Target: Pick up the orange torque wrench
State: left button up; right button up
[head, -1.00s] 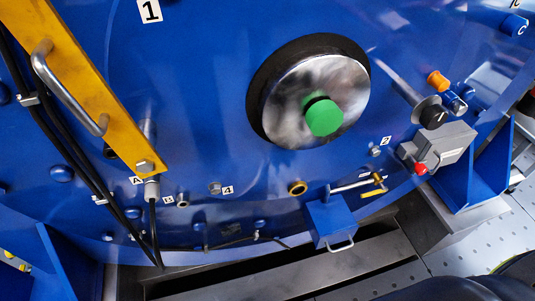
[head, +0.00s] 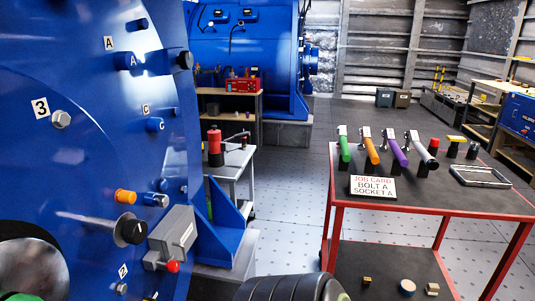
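The orange torque wrench (head: 371,148) stands in a row of wrenches on the red-framed table (head: 446,203) at the right. Its orange handle slants up to a metallic head at the top. A green-handled wrench (head: 344,149) is to its left and a purple-handled wrench (head: 398,152) to its right. A dark-handled wrench (head: 423,153) with a red part stands further right. Neither of my grippers shows in the head view. A dark ribbed rounded shape, perhaps part of my arm, is at the bottom edge.
A metal-rimmed tray (head: 480,177) lies at the table's right. The large blue motor (head: 95,150) fills the left. A small white table (head: 232,165) stands beyond it. Floor between is clear.

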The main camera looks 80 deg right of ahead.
aim_at(364, 132)
jog(key=z, duration=3)
